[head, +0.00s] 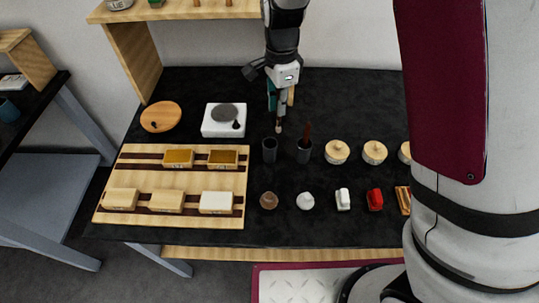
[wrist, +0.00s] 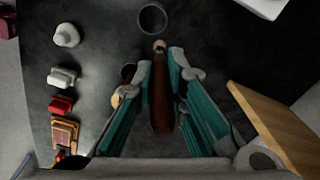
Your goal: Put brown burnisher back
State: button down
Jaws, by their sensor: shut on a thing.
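My gripper (wrist: 160,92) is shut on the brown burnisher (wrist: 159,98), whose dark brown handle lies between the teal fingers with a pale tip beyond them. In the head view, my gripper (head: 281,97) is above the table behind the two dark cups, and the burnisher's tip (head: 279,128) points down, apart from both. The left dark cup (head: 269,151) looks empty; its open mouth also shows at the top of the wrist view (wrist: 152,18). The right dark cup (head: 304,153) holds another tool with a reddish-brown handle (head: 306,132). In the wrist view that cup is partly hidden by a finger.
Lidded round jars (head: 337,153) stand right of the cups. White, red and wooden small items line the front. A wooden tray (head: 127,178) with several blocks lies left. A white dish block (head: 223,120) and round wooden disc (head: 161,116) stand behind. A wooden shelf (head: 190,12) is at the back.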

notch_tip(320, 180, down, 10)
jog(key=s+a+m, duration=0.2)
jog(key=shift+a+r+m+p, duration=0.2)
jog(key=shift+r+m+p, duration=0.05)
jog(key=shift+m+p, duration=0.15)
dwell(0.4)
jog(key=shift+f, duration=0.15)
jog(key=c, duration=1.6)
grip_release()
jog(key=shift+c, duration=0.2)
notch_tip(320, 180, up, 12)
jog(key=b, duration=0.1)
jog(key=shift+s+r, duration=0.15)
jog(key=shift+r, duration=0.05)
